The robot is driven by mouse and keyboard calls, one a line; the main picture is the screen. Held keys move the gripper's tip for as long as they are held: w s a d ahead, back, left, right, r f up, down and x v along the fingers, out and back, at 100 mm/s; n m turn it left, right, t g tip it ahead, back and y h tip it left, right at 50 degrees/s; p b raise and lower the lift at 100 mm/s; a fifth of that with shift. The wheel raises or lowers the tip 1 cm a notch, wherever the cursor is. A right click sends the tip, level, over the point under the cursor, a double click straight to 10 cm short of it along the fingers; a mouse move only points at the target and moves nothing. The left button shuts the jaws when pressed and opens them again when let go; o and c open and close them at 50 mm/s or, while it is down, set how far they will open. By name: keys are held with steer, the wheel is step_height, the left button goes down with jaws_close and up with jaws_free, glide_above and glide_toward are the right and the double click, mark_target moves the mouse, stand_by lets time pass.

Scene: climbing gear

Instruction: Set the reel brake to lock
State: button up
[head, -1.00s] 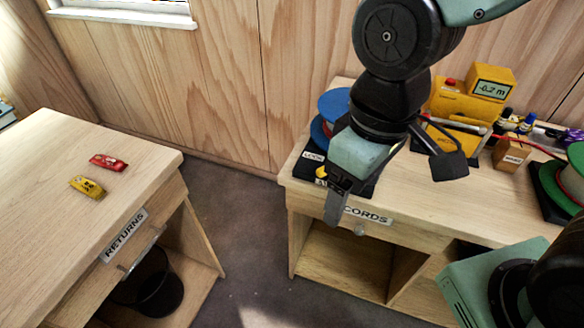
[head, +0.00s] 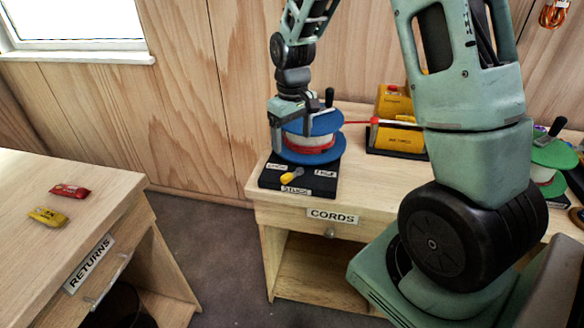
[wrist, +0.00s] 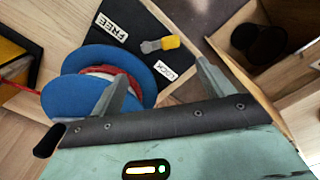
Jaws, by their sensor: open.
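The blue reel (head: 308,140) with white and red cord stands on a black base plate (head: 325,185) at the left end of the cords bench. The brake lever (head: 290,177), grey with a yellow tip, lies on the plate in front of the reel. Its tip points toward the front left, between the LOCK label (head: 277,167) and the small front label. The FREE label (head: 325,174) is on the right. The wrist view shows the lever (wrist: 160,44) beyond the fingertips. My gripper (head: 286,128) is open and empty at the reel's left side, one finger overlapping the reel in view.
The cords bench (head: 262,212) has a drawer below. A yellow device (head: 398,138) stands right of the reel, with a red cord between them. A green reel (head: 553,155) is farther right. The returns table (head: 110,190) with two small packets is at left, across a floor gap.

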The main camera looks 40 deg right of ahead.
mark_target(292, 175)
step_height(292, 175, down, 11)
steer(key=shift+r+p, duration=0.1)
steer(key=shift+p, duration=0.5)
steer(key=c, duration=0.7)
